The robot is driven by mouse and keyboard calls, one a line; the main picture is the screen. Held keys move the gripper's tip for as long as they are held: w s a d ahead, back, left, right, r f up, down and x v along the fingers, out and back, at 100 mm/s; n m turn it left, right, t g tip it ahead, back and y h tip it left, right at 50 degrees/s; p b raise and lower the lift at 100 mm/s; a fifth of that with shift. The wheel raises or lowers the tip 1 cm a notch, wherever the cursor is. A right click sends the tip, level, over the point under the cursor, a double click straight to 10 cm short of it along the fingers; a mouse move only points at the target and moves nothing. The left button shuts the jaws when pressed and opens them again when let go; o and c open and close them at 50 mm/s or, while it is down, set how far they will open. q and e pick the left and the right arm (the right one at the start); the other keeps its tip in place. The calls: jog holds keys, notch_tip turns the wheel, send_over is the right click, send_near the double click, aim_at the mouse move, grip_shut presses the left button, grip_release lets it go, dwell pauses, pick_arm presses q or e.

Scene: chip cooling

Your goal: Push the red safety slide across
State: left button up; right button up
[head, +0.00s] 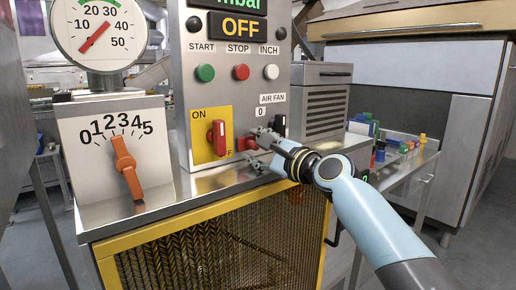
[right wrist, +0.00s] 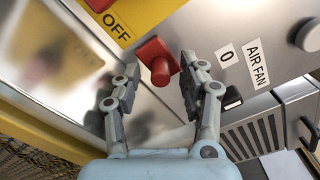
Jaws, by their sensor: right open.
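The red safety slide (head: 247,144) is a small red block with a round knob on the grey panel, just right of the yellow ON/OFF plate. In the right wrist view the slide (right wrist: 157,61) stands out from the panel between my fingertips. My right gripper (head: 256,148) is open in front of it, one finger above and one below in the head view. In the right wrist view the fingers of the gripper (right wrist: 160,70) flank the knob with visible gaps. My left gripper is not in view.
A red rotary switch (head: 217,138) on the yellow plate (head: 203,151) is close at left. A black AIR FAN switch (head: 279,124) is close at right. Green, red and white buttons (head: 241,72) are above. An orange dial (head: 125,165) stands further left. A steel ledge (head: 215,182) runs below.

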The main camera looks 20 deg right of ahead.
grip_shut()
dwell(0.3)
